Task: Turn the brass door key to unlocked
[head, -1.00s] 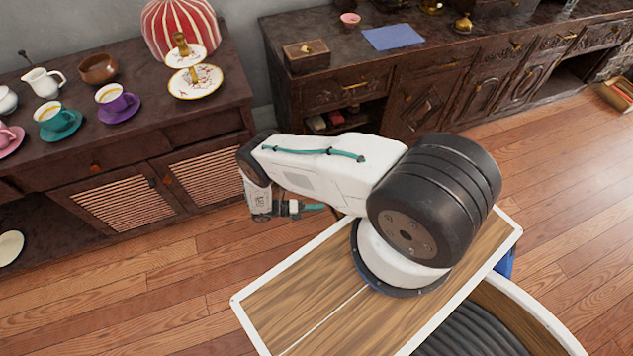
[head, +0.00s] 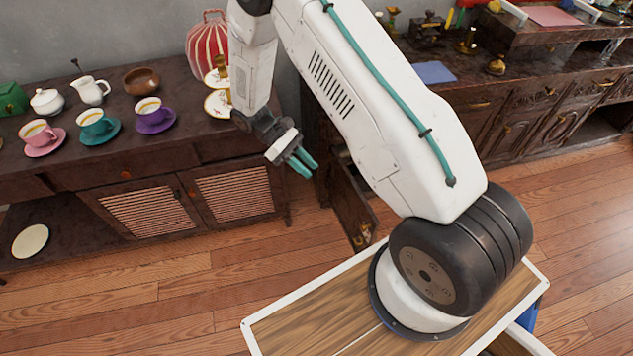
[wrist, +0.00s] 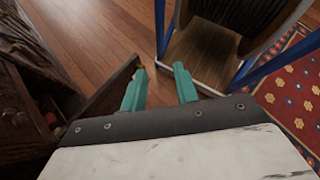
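A dark wooden cabinet door (head: 352,200) stands out from the right cabinet, partly behind my arm. A small brass-coloured piece (head: 362,236) shows low by this door; I cannot tell whether it is the key or how it is turned. My gripper (head: 304,164), with teal fingers, hangs in the air left of the door, apart from it in the picture. In the wrist view my gripper (wrist: 158,78) has its fingers spread and nothing between them. The door (wrist: 108,92) lies left of the fingers there, with a small yellowish spot at its edge near the left fingertip.
A left cabinet (head: 150,185) bears cups (head: 95,122), a striped red vessel (head: 207,45) and other crockery. The right cabinet (head: 480,118) bears a blue cloth (head: 434,72) and brass pieces. Wooden floor (head: 185,290) is clear in front. A patterned rug (wrist: 292,95) lies right in the wrist view.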

